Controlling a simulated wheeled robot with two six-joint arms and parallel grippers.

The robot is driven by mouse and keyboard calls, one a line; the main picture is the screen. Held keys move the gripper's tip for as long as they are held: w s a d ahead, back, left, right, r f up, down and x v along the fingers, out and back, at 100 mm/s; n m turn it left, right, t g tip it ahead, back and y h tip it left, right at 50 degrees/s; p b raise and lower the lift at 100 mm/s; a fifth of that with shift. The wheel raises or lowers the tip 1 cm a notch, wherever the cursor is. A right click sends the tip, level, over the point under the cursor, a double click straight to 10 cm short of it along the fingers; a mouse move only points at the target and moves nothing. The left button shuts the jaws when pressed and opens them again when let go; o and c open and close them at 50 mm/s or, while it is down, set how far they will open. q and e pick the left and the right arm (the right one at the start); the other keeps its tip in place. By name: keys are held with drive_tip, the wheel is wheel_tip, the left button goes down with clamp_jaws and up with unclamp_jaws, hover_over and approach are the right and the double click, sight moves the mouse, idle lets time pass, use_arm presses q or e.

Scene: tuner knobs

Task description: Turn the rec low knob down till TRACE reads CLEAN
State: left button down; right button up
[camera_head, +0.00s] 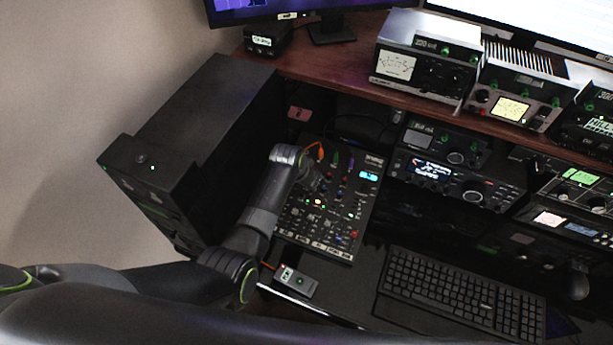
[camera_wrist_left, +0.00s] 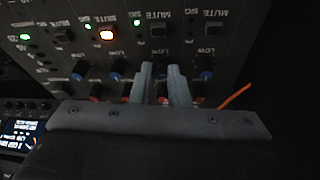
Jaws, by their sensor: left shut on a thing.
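The mixer (camera_head: 345,247) is a dark panel with rows of small knobs, lit buttons and a small cyan display (camera_head: 369,175). In the left wrist view its LOW row shows blue knobs (camera_wrist_left: 78,72), (camera_wrist_left: 118,70) and (camera_wrist_left: 207,77). My left gripper (camera_wrist_left: 160,72) reaches into this row and is shut on a low knob between the blue ones. The fingers hide most of that knob, and I cannot read which channel it belongs to. In the head view my left arm covers part of the mixer's left side. I cannot make out the TRACE reading. My right gripper is out of view.
A black cabinet (camera_head: 195,125) stands left of the mixer. A keyboard (camera_head: 460,298) lies to its right. Radio units (camera_head: 440,175) stand beside it, under a wooden shelf (camera_head: 330,80). A small grey box (camera_head: 297,282) lies in front. An orange cable (camera_wrist_left: 235,96) runs near the fingers.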

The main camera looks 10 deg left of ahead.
use_arm(q)
drive_tip(key=n+p, duration=0.1)
drive_tip(key=n, duration=0.1)
drive_tip(key=shift+r+n+y, duration=0.1)
drive_tip(key=shift+n+y, duration=0.2)
drive_tip(key=shift+y, duration=0.1)
drive_tip(key=shift+d+n+t+y+p, duration=0.1)
drive_tip(key=shift+n+t+y+p, duration=0.3)
drive_tip(key=shift+n, duration=1.2)
drive_tip(key=c, duration=1.4)
unclamp_jaws()
